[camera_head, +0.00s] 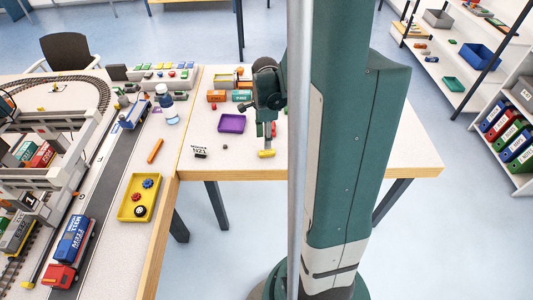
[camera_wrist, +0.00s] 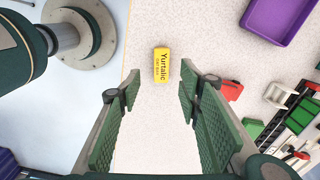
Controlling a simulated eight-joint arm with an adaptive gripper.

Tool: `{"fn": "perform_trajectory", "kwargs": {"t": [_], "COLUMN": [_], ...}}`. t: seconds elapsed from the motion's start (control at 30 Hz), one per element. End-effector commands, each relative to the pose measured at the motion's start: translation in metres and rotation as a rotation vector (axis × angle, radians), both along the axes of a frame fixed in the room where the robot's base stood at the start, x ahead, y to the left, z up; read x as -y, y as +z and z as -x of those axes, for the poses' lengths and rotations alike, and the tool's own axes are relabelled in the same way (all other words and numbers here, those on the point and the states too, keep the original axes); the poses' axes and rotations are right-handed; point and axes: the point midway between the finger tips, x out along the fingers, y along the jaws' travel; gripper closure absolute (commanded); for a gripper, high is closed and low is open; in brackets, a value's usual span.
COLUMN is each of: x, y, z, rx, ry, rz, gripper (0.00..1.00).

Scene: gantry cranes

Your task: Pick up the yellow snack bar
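The yellow snack bar (camera_wrist: 161,65), printed with dark lettering, lies flat on the pale table in the wrist view. It is a little beyond my fingertips and roughly in line with the gap between them. My gripper (camera_wrist: 154,94) is open, with the two green fingers well apart and nothing between them. In the head view a small yellow bar (camera_head: 266,154) lies near the table's front edge, just below my gripper (camera_head: 267,133). My arm hides part of the table there.
A purple tray (camera_wrist: 278,28) lies to the bar's upper right. Red, green and black items (camera_wrist: 290,115) lie at the right. The table edge runs close on the bar's left. A yellow tray (camera_head: 139,197) and an orange stick (camera_head: 155,150) are on the left table.

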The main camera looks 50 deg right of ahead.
Motion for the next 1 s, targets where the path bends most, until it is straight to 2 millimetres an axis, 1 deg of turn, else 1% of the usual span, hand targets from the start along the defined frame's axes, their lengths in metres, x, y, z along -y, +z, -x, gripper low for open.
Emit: {"fn": "perform_trajectory", "kwargs": {"t": [0.23, 0.57, 1.0], "x": [0.0, 0.0, 0.001], "y": [-0.004, -0.025, -0.028], "z": [0.0, 0.0, 0.0], "rx": [0.0, 0.001, 0.001], "ry": [0.001, 0.001, 0.001], "rz": [0.0, 0.001, 0.001], "gripper": [0.65, 0.65, 0.65]}}
